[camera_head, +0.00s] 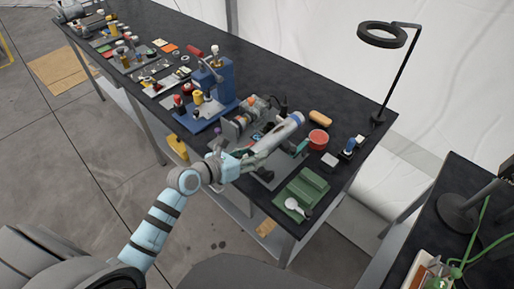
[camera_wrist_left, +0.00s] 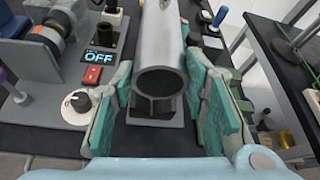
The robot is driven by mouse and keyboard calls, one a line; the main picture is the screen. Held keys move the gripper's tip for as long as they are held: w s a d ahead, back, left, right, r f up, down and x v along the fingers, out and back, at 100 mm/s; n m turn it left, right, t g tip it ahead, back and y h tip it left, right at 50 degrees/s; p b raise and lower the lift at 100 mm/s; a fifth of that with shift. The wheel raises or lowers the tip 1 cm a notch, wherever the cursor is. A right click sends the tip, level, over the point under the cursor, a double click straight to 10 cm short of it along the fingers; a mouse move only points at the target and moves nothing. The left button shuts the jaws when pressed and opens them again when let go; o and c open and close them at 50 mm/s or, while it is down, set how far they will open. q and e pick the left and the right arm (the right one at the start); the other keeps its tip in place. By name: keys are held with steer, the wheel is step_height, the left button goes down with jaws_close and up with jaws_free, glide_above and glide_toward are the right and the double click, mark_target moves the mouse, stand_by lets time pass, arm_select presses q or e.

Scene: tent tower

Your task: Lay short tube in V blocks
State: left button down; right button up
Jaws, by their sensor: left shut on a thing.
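A short grey tube (camera_wrist_left: 162,40) lies between the two teal fingers of my left gripper (camera_wrist_left: 158,75) in the left wrist view, its open end facing the camera. The fingers are shut on it. A dark block with a V-shaped notch (camera_wrist_left: 155,112) shows directly below the tube's near end; I cannot tell whether they touch. In the head view the tube (camera_head: 277,137) points up and right over the bench, with my left gripper (camera_head: 262,150) at it. The gripper and tube hide most of what lies below. My right gripper is not in view.
A small machine (camera_wrist_left: 70,65) with a lit OFF display stands left of the tube. On the bench (camera_head: 340,105), a blue press (camera_head: 212,88) stands behind left, a red round tin (camera_head: 318,139) at right, and a green tray (camera_head: 305,186) in front. A ring lamp (camera_head: 382,35) stands at the back edge.

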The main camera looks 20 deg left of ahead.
arm_select(q)
steer(key=f+b, duration=0.6)
steer(key=f, duration=0.1)
steer(key=shift+s+d+f, duration=0.1)
steer(key=shift+s+d, duration=0.25)
steer(key=shift+w+f+b, duration=0.1)
steer(key=shift+f+b, duration=0.3)
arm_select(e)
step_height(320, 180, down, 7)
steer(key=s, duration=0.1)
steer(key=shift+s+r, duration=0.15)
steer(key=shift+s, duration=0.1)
arm_select(q)
steer(key=shift+f, duration=0.2)
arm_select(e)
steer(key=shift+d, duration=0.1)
arm_select(q)
steer(key=c, duration=0.9)
jaws_free()
steer(key=shift+o, duration=0.2)
steer(key=shift+f, duration=0.1)
steer(key=v, duration=1.2)
